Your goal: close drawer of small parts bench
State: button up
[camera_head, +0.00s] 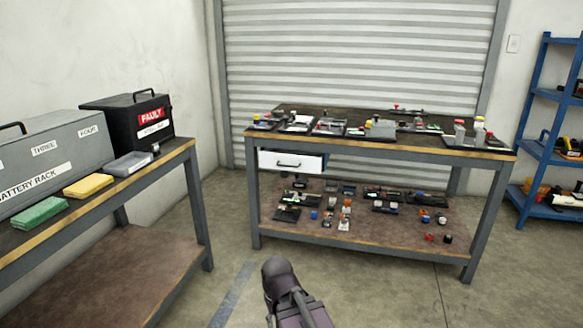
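The small parts bench (400,151) stands across the room in front of a roller shutter, with a dark top and grey legs. Its white drawer (292,160) is under the left end of the top and has a dark bar handle. The drawer front appears to stand forward of the bench edge; how far it is pulled out is hard to tell. Part of my arm shows at the bottom middle, well short of the bench. My gripper's fingers cannot be made out, so I cannot see whether it is open or holds anything.
A bench (178,157) on the left carries a grey battery rack (50,155), a black faulty box (135,117) and colored blocks. A blue shelf (540,140) stands at the right. Small parts lie on the parts bench's lower shelf (385,235). The floor between the benches is clear.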

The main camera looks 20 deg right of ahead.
aim_at(285, 159)
jog(key=u, duration=0.05)
jog(key=i, duration=1)
